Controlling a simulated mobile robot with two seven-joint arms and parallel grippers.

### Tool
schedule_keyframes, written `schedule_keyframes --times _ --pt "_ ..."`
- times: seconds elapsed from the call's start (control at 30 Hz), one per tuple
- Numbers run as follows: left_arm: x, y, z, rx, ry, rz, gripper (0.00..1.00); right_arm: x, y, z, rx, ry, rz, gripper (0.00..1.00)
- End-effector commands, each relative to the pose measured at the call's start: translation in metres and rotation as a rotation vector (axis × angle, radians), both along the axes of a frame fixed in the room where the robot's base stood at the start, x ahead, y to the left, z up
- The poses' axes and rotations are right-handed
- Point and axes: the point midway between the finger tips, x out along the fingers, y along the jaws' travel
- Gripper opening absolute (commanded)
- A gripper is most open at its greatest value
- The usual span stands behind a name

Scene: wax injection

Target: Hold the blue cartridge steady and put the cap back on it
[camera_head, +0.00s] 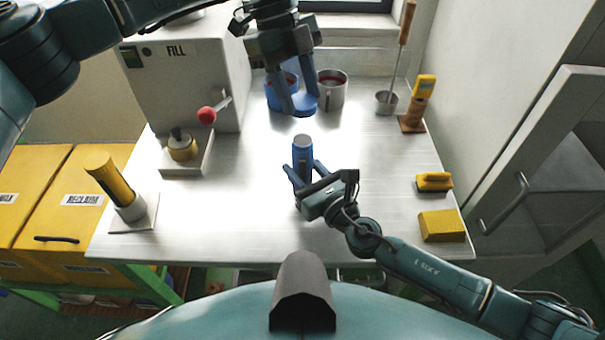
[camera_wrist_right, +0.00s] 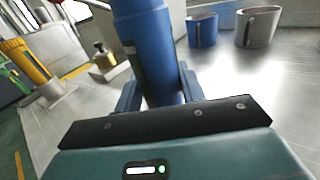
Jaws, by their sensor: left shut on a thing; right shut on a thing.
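The blue cartridge (camera_head: 302,163) stands upright near the middle of the metal table, with a paler narrow neck at its top. My right gripper (camera_head: 302,176) is shut on its body from the front right. In the right wrist view the cartridge (camera_wrist_right: 156,55) is between the fingers (camera_wrist_right: 160,90), and its top is cut off by the frame edge. My left gripper (camera_head: 294,92) is shut on the round blue cap (camera_head: 304,107) and holds it above the cartridge, apart from it. The cap is outside the right wrist view.
A blue mug (camera_head: 271,99) and a grey mug (camera_head: 332,92) stand behind the cap. The FILL machine (camera_head: 185,75) with a red-knobbed lever (camera_head: 207,115) is at left. A yellow cylinder (camera_head: 108,177), yellow brush (camera_head: 434,182) and yellow block (camera_head: 441,226) stand near the sides.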

Motion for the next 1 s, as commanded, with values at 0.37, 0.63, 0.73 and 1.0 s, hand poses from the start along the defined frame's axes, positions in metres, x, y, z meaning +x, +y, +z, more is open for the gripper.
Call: schedule_keyframes --times 0.37,0.63,0.73,1.0 --pt "0.0 0.0 0.0 0.0 0.0 0.0 0.21 0.0 0.0 0.0 -0.001 0.001 0.0 0.01" --pt "0.0 0.0 -0.015 -0.001 0.004 0.0 0.21 0.0 0.0 0.0 -0.001 0.001 0.0 0.0" --pt "-0.001 0.001 -0.031 -0.003 0.007 0.0 0.21 0.0 0.0 0.0 -0.001 0.001 0.001 0.0" --pt "0.0 0.0 -0.049 -0.006 0.006 0.0 0.21 0.0 0.0 0.0 -0.001 0.001 0.0 0.0"
